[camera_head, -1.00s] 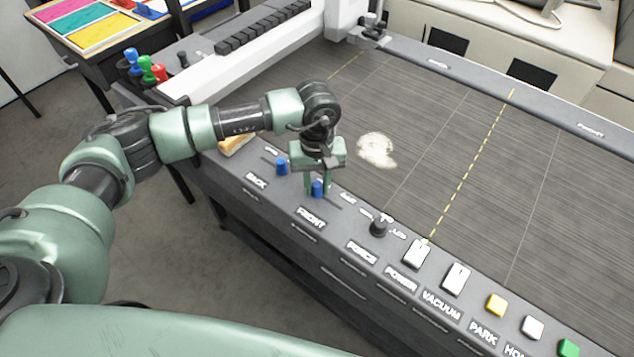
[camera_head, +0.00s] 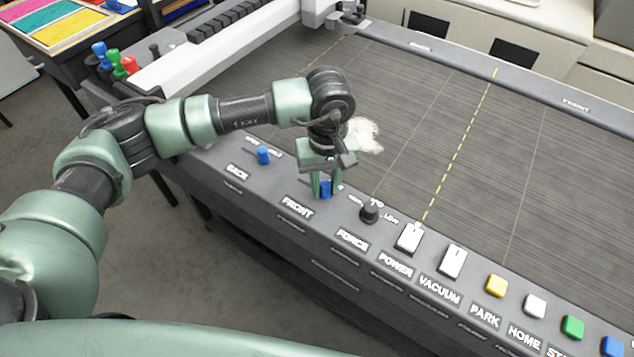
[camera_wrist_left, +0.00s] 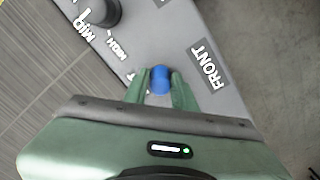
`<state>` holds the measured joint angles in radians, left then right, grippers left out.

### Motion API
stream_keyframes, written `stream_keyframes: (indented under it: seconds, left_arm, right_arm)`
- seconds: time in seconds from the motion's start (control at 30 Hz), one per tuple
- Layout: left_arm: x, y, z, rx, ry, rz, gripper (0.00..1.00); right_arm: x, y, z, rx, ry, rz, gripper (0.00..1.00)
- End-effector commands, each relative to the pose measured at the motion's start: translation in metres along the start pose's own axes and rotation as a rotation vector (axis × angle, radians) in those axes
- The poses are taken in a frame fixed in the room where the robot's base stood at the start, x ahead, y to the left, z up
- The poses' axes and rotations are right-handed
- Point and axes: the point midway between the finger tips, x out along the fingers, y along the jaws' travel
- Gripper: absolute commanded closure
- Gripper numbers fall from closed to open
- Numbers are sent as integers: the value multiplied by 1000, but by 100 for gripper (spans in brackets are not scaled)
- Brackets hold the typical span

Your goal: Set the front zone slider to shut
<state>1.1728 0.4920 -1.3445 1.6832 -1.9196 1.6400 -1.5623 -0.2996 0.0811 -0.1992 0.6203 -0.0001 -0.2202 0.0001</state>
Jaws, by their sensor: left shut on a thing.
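The front zone slider's blue knob (camera_head: 325,190) stands on the dark control panel (camera_head: 270,190) above the FRONT label, toward the right end of its slot. My left gripper (camera_head: 326,184) points down with its two green fingers shut on this knob, one on each side. In the left wrist view the knob (camera_wrist_left: 160,79) sits between the fingertips (camera_wrist_left: 160,88), beside the FRONT label. Most of the slot and its end labels are hidden by the gripper; only a letter T shows by one finger. My right gripper is not in view.
The back zone's blue knob (camera_head: 263,156) is left of the gripper. The black force dial (camera_head: 369,211) stands close on the right, then white rocker switches (camera_head: 409,238) and coloured buttons (camera_head: 497,286). A pale patch (camera_head: 365,136) lies on the bed behind.

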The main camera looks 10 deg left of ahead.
Motion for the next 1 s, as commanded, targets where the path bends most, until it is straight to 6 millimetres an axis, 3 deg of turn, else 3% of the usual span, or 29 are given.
stream_keyframes:
  seconds: [0.17,0.2,0.27,0.67,1.0]
  left_arm:
    - [-1,3,4,6,-8,7,100]
    - [-1,3,4,7,-8,7,66]
    - [0,3,3,7,-8,7,52]
    - [-6,2,2,4,-4,4,52]
    - [-60,4,2,6,-2,7,52]
  right_arm:
    - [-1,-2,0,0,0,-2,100]
    - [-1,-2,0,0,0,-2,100]
    - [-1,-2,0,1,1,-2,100]
    - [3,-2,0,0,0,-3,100]
    - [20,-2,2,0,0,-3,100]
